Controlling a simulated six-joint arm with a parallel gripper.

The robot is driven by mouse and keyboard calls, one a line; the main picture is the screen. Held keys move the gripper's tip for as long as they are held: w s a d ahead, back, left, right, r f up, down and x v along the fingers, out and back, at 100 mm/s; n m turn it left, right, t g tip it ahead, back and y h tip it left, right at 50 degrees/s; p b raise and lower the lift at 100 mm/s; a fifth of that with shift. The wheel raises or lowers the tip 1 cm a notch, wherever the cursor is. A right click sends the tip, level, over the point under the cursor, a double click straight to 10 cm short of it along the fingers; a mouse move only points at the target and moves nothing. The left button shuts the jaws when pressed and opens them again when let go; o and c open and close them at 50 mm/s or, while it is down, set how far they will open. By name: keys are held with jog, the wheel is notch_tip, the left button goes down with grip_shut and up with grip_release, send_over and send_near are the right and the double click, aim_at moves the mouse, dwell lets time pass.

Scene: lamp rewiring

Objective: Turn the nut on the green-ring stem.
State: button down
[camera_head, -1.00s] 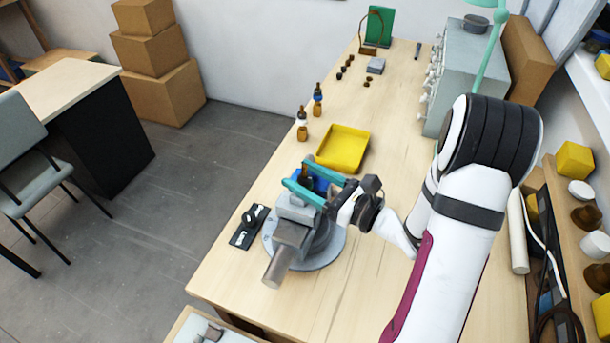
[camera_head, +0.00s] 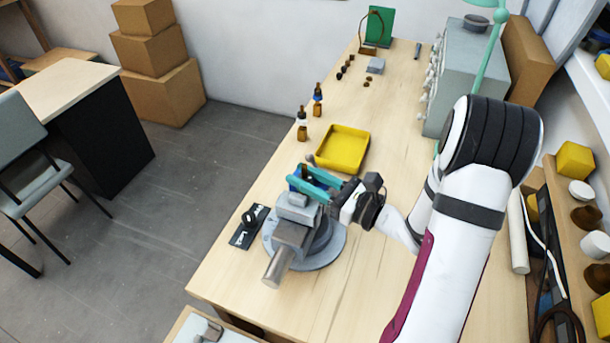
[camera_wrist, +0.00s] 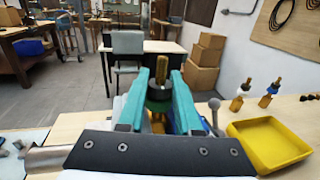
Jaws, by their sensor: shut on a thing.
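A brass-coloured threaded stem (camera_wrist: 162,68) stands upright between my fingers in the wrist view. A dark round nut (camera_wrist: 159,91) sits around it, with a green ring (camera_wrist: 158,106) just below. My gripper (camera_wrist: 160,84), with teal fingers, is shut on the nut from both sides. In the head view my gripper (camera_head: 298,171) reaches in from the right over the grey vise (camera_head: 292,235), and the stem's dark top shows between the fingers. The fingers hide most of the nut and ring there. A blue part (camera_head: 294,184) shows at the vise jaws.
A yellow tray (camera_head: 343,150) lies just behind the vise. Two small amber bottles (camera_head: 302,130) stand left of it. A black plate with a round part (camera_head: 249,226) lies left of the vise. The bench right of the tray is clear.

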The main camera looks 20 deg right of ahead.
jog(key=n+g+y, duration=0.5)
jog(key=g+y, duration=0.1)
jog(key=shift+n, duration=0.3)
jog(key=n+g+y, duration=0.1)
jog(key=n+g, duration=0.1)
jog(key=g, duration=0.1)
jog(key=n+g+y, duration=0.1)
jog(key=n+g, duration=0.1)
jog(key=g, duration=0.2)
jog(key=shift+n, duration=0.3)
jog(key=shift+g, duration=0.5)
jog(key=c, duration=0.6)
grip_release()
jog(key=shift+n, duration=0.3)
jog(key=shift+t, duration=0.5)
